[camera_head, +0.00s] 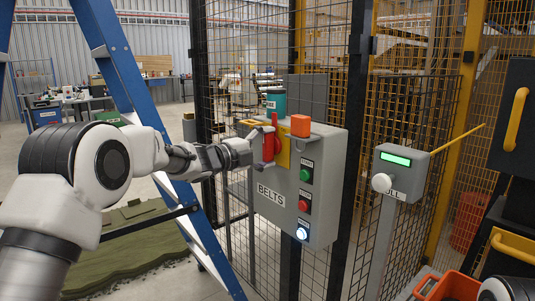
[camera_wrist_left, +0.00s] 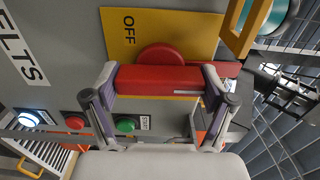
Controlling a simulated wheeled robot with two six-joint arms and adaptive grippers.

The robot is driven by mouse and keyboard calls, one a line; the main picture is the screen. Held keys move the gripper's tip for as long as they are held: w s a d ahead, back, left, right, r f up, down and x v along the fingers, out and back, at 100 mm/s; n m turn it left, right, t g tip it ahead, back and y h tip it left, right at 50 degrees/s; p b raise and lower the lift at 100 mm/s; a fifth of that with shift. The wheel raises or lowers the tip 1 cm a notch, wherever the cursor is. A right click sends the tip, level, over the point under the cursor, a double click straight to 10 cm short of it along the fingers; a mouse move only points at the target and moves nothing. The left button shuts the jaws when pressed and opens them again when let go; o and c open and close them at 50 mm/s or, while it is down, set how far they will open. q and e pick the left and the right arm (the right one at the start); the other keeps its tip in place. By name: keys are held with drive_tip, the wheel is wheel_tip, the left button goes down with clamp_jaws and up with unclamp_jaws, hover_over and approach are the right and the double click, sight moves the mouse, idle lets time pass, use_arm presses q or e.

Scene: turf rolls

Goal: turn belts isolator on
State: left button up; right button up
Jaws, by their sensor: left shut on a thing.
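The grey BELTS panel (camera_head: 318,165) hangs on the mesh fence. Its isolator has a red handle (camera_head: 268,148) on a yellow plate (camera_head: 283,154). My left gripper (camera_head: 258,152) reaches the handle from the left. In the left wrist view, the fingers (camera_wrist_left: 160,82) are shut on the red handle (camera_wrist_left: 150,80), one at each side of it. The handle stands roughly upright in the head view. The word OFF shows on the yellow plate (camera_wrist_left: 190,32) in the left wrist view. My right gripper is not in view.
Green (camera_head: 306,171) and red (camera_head: 304,203) buttons and a lit blue-white one (camera_head: 302,233) sit on the panel. An orange block (camera_head: 300,125) and a teal cup (camera_head: 275,103) are at its top. A blue ladder (camera_head: 130,70) stands left. A grey box (camera_head: 401,172) stands right.

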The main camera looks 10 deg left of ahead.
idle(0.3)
use_arm(q)
drive_tip(key=o, duration=1)
drive_tip(key=v, duration=1.2)
